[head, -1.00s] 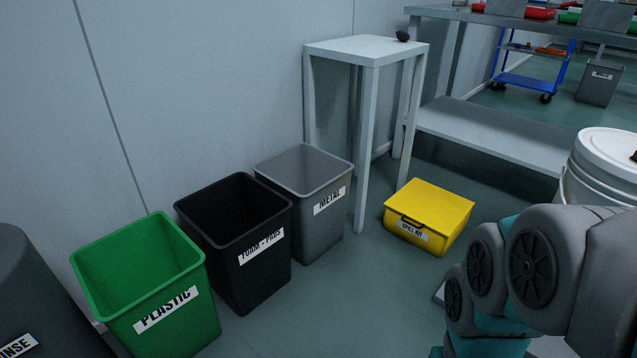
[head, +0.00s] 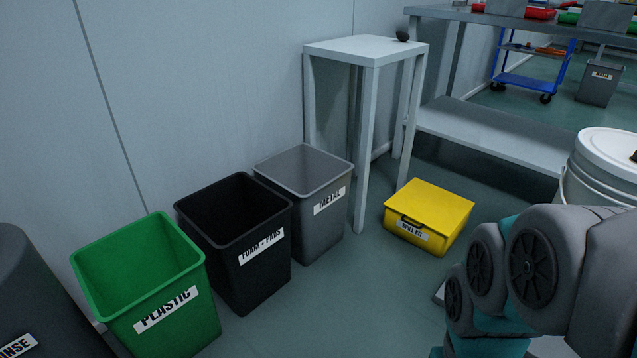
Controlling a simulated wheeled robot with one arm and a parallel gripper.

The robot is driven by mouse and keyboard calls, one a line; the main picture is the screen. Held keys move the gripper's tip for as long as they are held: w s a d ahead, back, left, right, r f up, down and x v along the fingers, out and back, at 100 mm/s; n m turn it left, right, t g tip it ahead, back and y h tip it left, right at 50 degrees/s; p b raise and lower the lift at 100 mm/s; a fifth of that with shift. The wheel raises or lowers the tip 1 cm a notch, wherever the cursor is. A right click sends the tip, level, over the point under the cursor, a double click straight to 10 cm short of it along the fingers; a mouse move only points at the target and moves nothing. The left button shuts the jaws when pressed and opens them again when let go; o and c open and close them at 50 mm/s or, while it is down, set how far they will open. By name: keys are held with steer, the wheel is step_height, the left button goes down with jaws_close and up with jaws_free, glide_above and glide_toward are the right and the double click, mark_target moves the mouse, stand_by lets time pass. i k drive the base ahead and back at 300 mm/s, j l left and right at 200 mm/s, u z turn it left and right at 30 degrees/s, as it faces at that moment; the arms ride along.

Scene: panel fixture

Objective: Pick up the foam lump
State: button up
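A small dark lump (head: 402,36) lies at the back right corner of the tall narrow grey table (head: 352,48) in the head view. It looks like the foam lump, but it is too small to be sure. My arm shows at the lower right. My gripper is out of view, so its state and its place relative to the lump are hidden.
Open bins stand along the wall: green PLASTIC (head: 160,285), black FOAM - PADS (head: 240,240) and grey METAL (head: 310,190). A yellow spill kit (head: 428,215) sits on the floor right of the table. A white bucket (head: 600,170) stands at right. Floor in front of the bins is clear.

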mark_target(401, 36)
steer(key=i+l+u, duration=0.15)
steer(key=i, duration=0.25)
steer(key=i+l+u, duration=0.15)
steer(key=i, duration=0.25)
steer(key=i+l+u, duration=0.15)
steer(key=i+l, duration=0.2)
